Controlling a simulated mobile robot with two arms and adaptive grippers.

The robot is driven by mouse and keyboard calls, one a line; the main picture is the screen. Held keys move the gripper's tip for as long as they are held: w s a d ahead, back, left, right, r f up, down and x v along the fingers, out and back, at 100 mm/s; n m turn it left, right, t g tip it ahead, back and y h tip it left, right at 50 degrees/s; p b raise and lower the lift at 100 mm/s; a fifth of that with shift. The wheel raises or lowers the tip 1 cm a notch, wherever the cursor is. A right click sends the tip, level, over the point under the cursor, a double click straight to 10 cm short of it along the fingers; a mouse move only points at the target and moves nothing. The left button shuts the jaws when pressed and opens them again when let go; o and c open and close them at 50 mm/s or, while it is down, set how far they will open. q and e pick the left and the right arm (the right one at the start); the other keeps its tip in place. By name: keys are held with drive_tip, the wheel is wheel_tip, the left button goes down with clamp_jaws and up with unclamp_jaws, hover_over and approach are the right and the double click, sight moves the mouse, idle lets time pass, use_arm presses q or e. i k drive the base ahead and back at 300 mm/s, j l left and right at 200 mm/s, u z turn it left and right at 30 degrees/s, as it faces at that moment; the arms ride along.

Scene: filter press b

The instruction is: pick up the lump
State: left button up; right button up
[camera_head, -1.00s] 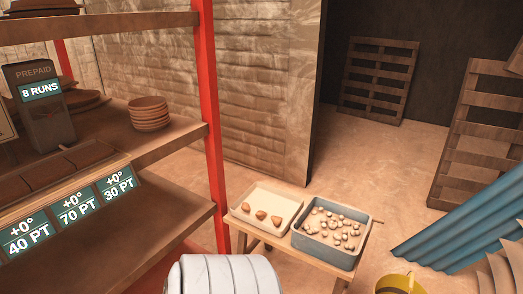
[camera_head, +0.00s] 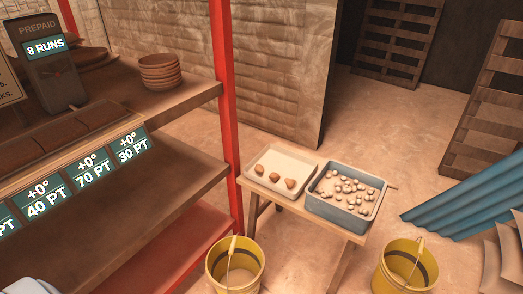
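Several candidate pieces stand on a small wooden table. Three orange-brown lumps lie apart on a white tray (camera_head: 293,160): a left lump (camera_head: 260,170), a middle lump (camera_head: 274,177) and a right lump (camera_head: 290,184). Beside the tray, a blue-grey bin (camera_head: 335,213) holds many small pale round pieces on a sandy bed. Which lump the task means cannot be told. Neither of my grippers shows in the head view. A pale rounded part, probably of my arm, shows at the bottom left corner.
Two yellow buckets (camera_head: 235,265) stand on the floor before the table, one further right (camera_head: 405,268). A shelf with a red post (camera_head: 226,130) is at left, with stacked bowls (camera_head: 160,72) and a prepaid box (camera_head: 48,65). Blue corrugated sheets (camera_head: 470,200) lie at right.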

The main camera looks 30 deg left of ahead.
sight(258, 168)
drive_tip(key=u, duration=0.85)
